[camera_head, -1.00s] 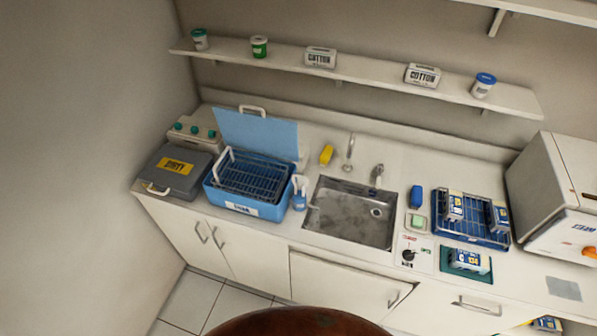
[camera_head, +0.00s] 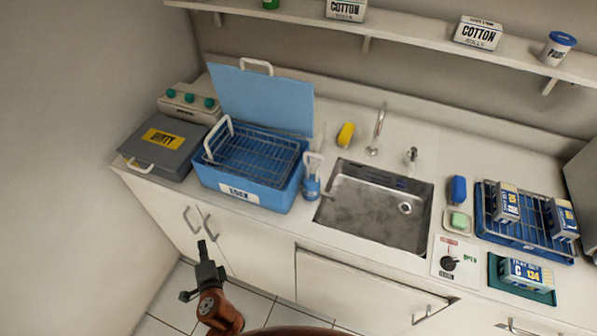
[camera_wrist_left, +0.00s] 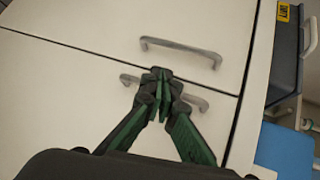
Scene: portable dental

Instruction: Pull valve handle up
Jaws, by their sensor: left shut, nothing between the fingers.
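No part is labelled as the valve handle. Beside the blue tub (camera_head: 240,190) is a small blue fitting with an upright white loop handle (camera_head: 313,163). A metal lever (camera_head: 412,156) stands behind the sink. My left gripper (camera_head: 203,246) is shut and empty, low in front of the cabinet doors, below the counter edge and well apart from these. In the left wrist view its closed fingertips (camera_wrist_left: 158,76) overlap a cabinet handle; contact is unclear. My right gripper is out of view.
Two cabinet handles (camera_head: 190,220) are near my left gripper. The grey DIRTY box (camera_head: 158,165) is at the counter's left. The sink (camera_head: 375,205) is central, with a faucet (camera_head: 377,132) behind. A wire rack (camera_head: 535,240) stands at right. The floor in front is clear.

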